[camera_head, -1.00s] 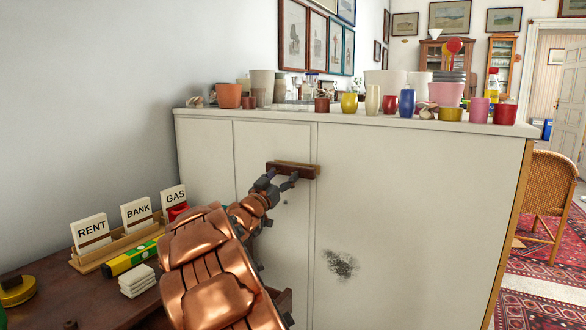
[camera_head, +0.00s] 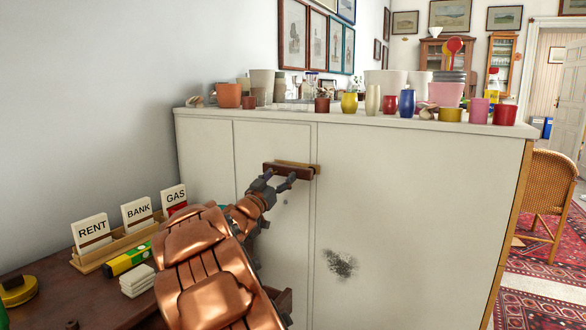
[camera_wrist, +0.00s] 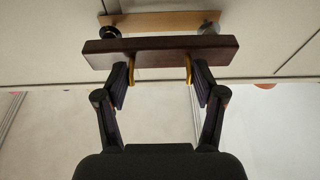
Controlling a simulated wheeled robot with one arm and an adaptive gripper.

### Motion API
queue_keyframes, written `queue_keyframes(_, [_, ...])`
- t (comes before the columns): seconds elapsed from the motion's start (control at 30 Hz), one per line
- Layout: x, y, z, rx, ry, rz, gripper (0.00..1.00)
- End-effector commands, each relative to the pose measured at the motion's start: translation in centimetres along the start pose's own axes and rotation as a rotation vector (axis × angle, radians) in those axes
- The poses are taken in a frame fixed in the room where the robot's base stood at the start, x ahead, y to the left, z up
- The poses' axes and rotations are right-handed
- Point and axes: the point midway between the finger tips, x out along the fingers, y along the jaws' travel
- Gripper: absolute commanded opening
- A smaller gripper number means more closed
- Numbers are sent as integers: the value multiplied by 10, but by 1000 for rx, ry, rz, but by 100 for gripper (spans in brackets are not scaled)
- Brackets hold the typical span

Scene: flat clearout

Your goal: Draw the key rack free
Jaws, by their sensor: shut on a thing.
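The key rack (camera_head: 288,171) is a dark brown wooden bar at the white cabinet's front in the head view. Behind it is a lighter wooden strip (camera_head: 312,168) on the panel. My gripper (camera_head: 280,183) is shut on the key rack from the front. In the wrist view two yellow pieces (camera_wrist: 189,69) show at the fingertips under the bar; I cannot tell what they belong to.
The white cabinet (camera_head: 420,200) has several pots and cups along its top. At left, a brown table (camera_head: 60,295) bears a wooden letter rack (camera_head: 95,262) with RENT, BANK and GAS cards, a yellow-green level (camera_head: 128,258) and white pads (camera_head: 138,280). A wicker chair (camera_head: 548,190) stands at right.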

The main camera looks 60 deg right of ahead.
Motion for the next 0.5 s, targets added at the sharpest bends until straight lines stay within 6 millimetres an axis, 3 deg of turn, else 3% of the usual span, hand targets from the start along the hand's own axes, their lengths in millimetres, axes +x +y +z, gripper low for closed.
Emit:
queue_keyframes(0.23, [-2,0,-1,0,0,-1,27])
queue_keyframes(0.5, [-18,0,-6,-1,-4,-2,27])
